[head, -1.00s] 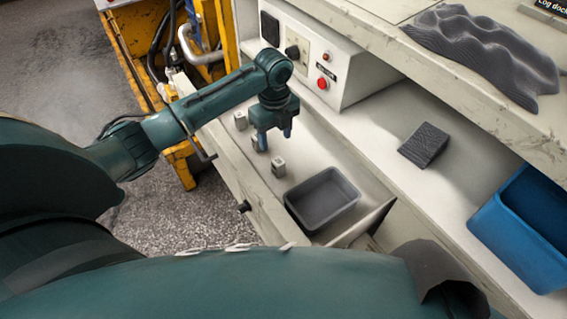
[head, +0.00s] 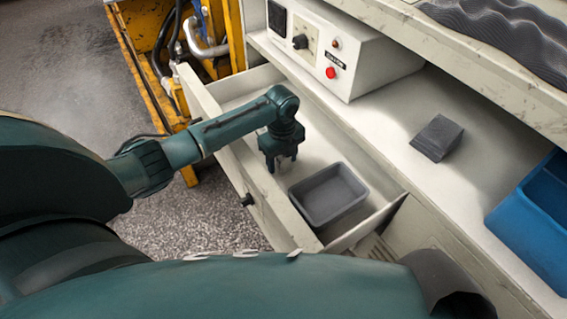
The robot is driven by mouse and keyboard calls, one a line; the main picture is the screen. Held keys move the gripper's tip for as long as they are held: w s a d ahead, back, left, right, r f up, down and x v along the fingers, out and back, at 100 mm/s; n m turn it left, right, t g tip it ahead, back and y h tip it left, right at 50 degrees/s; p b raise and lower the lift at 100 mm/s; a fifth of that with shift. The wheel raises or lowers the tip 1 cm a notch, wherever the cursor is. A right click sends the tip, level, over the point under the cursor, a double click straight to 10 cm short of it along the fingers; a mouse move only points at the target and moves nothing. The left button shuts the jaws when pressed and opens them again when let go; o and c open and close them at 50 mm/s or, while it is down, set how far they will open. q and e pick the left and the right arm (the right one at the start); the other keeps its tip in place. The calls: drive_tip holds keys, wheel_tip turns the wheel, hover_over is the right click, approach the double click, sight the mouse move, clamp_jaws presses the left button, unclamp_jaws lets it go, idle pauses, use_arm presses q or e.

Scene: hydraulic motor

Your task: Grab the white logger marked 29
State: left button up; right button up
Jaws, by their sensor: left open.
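My left gripper (head: 282,163) is open and points down into the pulled-out drawer (head: 317,150), just left of the grey bin. The other small blocks are hidden behind my left arm and gripper. My right gripper is not in view.
The empty grey bin (head: 328,194) sits in the drawer close to the gripper. A white control box (head: 345,55) with a red button stands on the bench behind. A dark wedge block (head: 437,138) and a blue crate (head: 530,205) are to the right.

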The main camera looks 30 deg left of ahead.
use_arm(q)
drive_tip(key=c, duration=1.1)
drive_tip(key=shift+o, duration=0.2)
drive_tip(key=shift+r, duration=0.15)
